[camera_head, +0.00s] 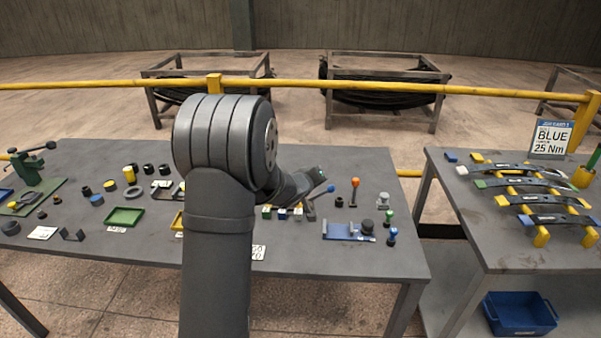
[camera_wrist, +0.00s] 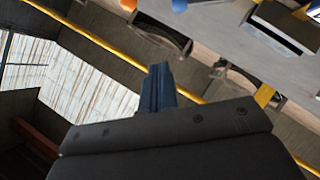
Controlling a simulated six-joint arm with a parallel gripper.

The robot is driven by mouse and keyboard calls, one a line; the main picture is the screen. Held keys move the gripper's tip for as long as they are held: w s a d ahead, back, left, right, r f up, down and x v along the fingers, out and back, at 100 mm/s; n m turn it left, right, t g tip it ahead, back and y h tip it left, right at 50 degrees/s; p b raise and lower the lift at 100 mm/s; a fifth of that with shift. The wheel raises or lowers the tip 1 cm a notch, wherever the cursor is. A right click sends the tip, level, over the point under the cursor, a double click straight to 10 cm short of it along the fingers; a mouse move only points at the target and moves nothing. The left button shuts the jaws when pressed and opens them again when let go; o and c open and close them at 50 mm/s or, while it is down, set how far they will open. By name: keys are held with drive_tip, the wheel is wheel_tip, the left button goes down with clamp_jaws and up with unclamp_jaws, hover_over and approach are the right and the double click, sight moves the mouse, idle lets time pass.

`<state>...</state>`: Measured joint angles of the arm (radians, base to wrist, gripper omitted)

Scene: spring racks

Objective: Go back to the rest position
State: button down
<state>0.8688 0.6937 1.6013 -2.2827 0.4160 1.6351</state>
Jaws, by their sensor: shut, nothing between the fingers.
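My gripper (camera_head: 331,187) shows at the end of my dark grey arm in the head view, over the right half of the grey bench (camera_head: 310,248). In the wrist view its fingers (camera_wrist: 158,88) are together and empty. They point past the bench toward the yellow rail, and that view is strongly tilted. My arm hides the middle of the bench in the head view. I cannot tell the exact height of the gripper above the bench.
The bench holds a green tray (camera_head: 124,217), a blue fixture (camera_head: 348,232), an orange-topped lever (camera_head: 354,191) and several small parts. A right-hand table (camera_head: 500,258) carries several leaf springs (camera_head: 555,219) and a blue "25 Nm" card (camera_head: 550,138). A yellow rail (camera_head: 380,87) runs behind.

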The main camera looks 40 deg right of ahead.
drive_tip(key=w+d+f, duration=0.6)
drive_tip(key=f, duration=0.1)
drive_tip(key=shift+d, duration=0.35)
drive_tip(key=shift+f, duration=0.1)
idle(0.4)
